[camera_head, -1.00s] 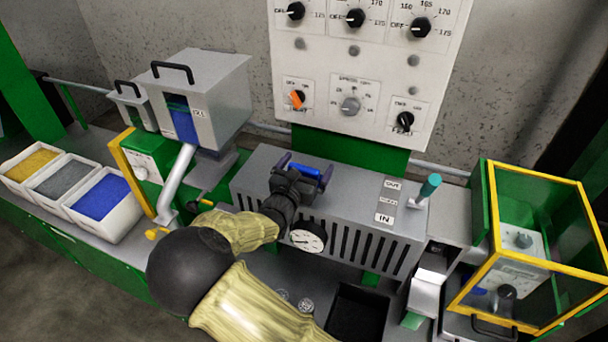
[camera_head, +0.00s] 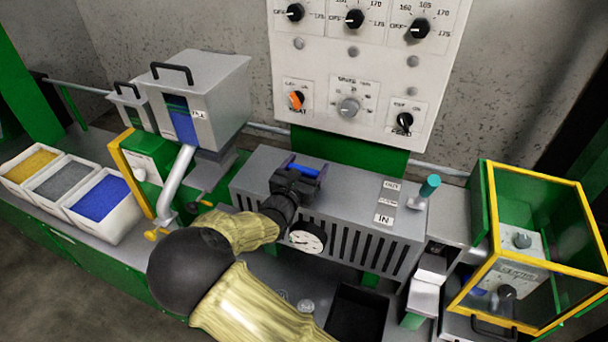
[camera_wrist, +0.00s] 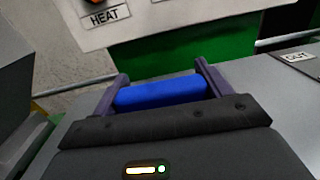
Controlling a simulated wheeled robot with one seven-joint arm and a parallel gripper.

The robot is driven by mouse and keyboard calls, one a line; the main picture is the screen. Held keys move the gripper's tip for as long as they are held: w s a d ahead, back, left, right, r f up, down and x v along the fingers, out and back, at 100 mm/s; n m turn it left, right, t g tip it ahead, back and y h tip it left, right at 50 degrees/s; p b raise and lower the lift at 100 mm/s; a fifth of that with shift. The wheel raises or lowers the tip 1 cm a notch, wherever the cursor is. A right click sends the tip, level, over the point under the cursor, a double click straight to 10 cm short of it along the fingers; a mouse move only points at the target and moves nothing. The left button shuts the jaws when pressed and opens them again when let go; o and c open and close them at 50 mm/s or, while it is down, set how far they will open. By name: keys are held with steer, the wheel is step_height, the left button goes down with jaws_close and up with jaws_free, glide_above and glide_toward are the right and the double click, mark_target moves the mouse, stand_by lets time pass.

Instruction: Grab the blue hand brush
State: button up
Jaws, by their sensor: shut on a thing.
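The blue hand brush (camera_head: 304,170) is at my gripper (camera_head: 308,175), above the top of the grey slotted housing. In the wrist view the brush (camera_wrist: 160,92) shows as a blue bar lying crosswise between the two purple-grey fingers of my gripper (camera_wrist: 162,88). The fingers are shut on its two ends. Only the blue bar of the brush shows; any bristles are hidden. I cannot tell whether the brush touches the housing.
The grey slotted housing (camera_head: 258,180) with a gauge (camera_head: 307,237) lies under my gripper. A teal-tipped lever (camera_head: 429,186) stands to the right, near a yellow-framed guard (camera_head: 490,210). A control panel (camera_head: 345,125) rises behind. Bins of pellets (camera_head: 98,198) and a hopper (camera_head: 220,95) are left.

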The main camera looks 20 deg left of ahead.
steer(key=shift+r, duration=0.1)
step_height(320, 180, up, 10)
steer(key=shift+b, duration=0.35)
steer(key=shift+w, duration=0.1)
stand_by(0.5)
